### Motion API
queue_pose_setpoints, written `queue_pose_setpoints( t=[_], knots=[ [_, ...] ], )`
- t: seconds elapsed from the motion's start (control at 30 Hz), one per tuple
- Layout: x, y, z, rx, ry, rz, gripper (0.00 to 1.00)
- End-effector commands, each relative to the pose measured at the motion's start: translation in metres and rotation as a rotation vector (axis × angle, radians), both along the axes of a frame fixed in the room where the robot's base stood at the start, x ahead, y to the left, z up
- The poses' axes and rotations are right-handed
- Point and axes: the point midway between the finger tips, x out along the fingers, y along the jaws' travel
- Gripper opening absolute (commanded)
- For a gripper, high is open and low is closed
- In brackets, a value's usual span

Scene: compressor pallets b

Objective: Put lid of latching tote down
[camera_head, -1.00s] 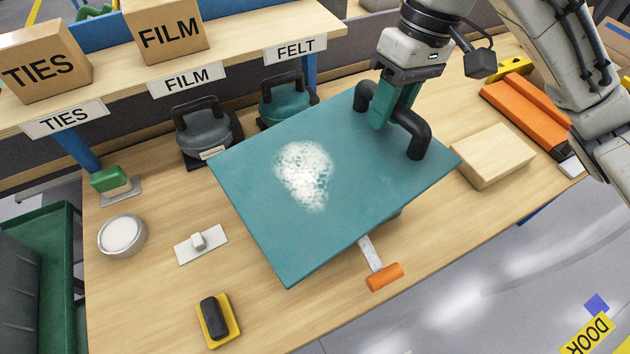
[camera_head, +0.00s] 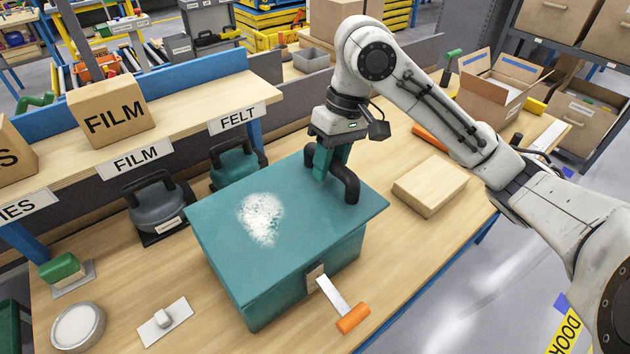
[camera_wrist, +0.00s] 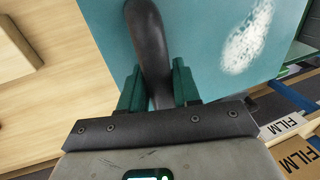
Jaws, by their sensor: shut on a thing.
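The latching tote (camera_head: 295,290) is a teal box standing on the wooden bench. Its teal lid (camera_head: 300,215) lies flat over the top, with a white speckled patch on it; whether it is fully seated I cannot tell. My gripper (camera_head: 330,165) is shut on the black lid handle (camera_head: 346,182) at the lid's right part. In the wrist view, the green fingers (camera_wrist: 158,88) stand on either side of the handle (camera_wrist: 150,45). The latch (camera_head: 335,297), a metal strip with an orange end, sticks out from the tote's front side, swung away from the lid.
A wooden block (camera_head: 430,185) lies right of the tote. A grey handled weight (camera_head: 157,207) and a teal one (camera_head: 237,165) stand behind it, below the shelf with the FILM box (camera_head: 110,110). A white round tin (camera_head: 78,327) and a white plate with a knob (camera_head: 166,320) lie to the left.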

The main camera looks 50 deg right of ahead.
Motion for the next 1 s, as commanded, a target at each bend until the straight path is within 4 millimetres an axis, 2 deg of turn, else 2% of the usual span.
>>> queue_pose_setpoints(
  t=[0.03, 0.2, 0.37, 0.47, 0.63, 1.0],
  knots=[
    [0.007, -0.001, -0.011, 0.005, 0.003, -0.001, 0.00],
    [0.023, -0.007, -0.029, 0.001, 0.000, -0.002, 0.00],
    [0.030, -0.008, -0.038, 0.001, 0.000, -0.001, 0.00],
    [0.037, -0.011, -0.048, 0.000, 0.002, 0.000, 0.00],
    [0.035, -0.011, -0.070, 0.000, 0.000, -0.001, 0.00],
    [0.036, -0.010, -0.076, 0.000, -0.001, 0.000, 0.00]
  ],
)
